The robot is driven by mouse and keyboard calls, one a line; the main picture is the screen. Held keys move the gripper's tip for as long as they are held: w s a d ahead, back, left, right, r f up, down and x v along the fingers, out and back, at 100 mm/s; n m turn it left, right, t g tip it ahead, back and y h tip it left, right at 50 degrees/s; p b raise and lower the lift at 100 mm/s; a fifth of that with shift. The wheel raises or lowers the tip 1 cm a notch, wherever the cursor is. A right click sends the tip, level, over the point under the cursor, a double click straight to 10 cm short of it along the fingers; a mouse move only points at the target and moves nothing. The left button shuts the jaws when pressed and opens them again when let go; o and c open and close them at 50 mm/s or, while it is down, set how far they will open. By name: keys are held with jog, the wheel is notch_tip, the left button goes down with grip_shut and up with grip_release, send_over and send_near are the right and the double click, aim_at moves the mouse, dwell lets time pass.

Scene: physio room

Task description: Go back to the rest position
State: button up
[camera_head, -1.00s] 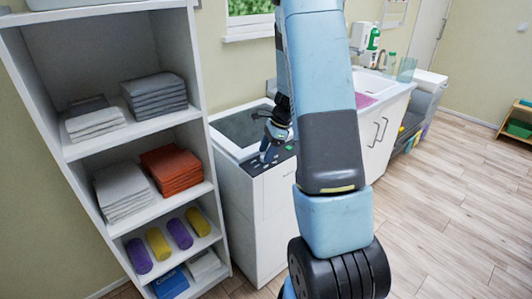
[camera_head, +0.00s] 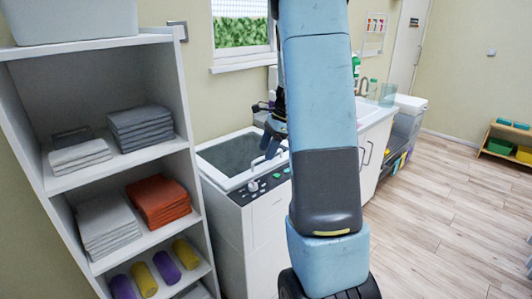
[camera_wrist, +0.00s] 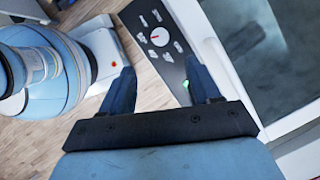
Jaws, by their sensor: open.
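My gripper (camera_head: 268,143) is open and empty above the top of a white machine (camera_head: 236,215), close to its control panel. In the wrist view, my gripper (camera_wrist: 160,78) has its two dark blue fingers spread apart with nothing between them. The black control panel (camera_wrist: 155,42) shows beyond the fingers, with a white dial, several buttons and a green light by the right finger. I cannot tell the exact height of the fingertips above the panel. My arm partly hides the machine's right side.
A white shelf (camera_head: 150,42) with folded towels (camera_head: 158,198) and rolls (camera_head: 165,267) stands close at the left. A white sink cabinet (camera_head: 372,150) is behind my arm. Wooden floor (camera_head: 450,210) is open at the right.

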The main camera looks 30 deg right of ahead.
dwell(0.4)
jog(key=s+a+r+n+t+h, duration=0.2)
jog(key=s+a+r+n+h, duration=0.1)
jog(key=s+a+r+n, duration=1.3)
jog(key=s+a+n+t+h, duration=0.1)
jog(key=s+n, duration=0.3)
jog(key=s, duration=0.7)
jog(key=shift+r+t+h, duration=0.3)
jog(key=shift+t, duration=0.6)
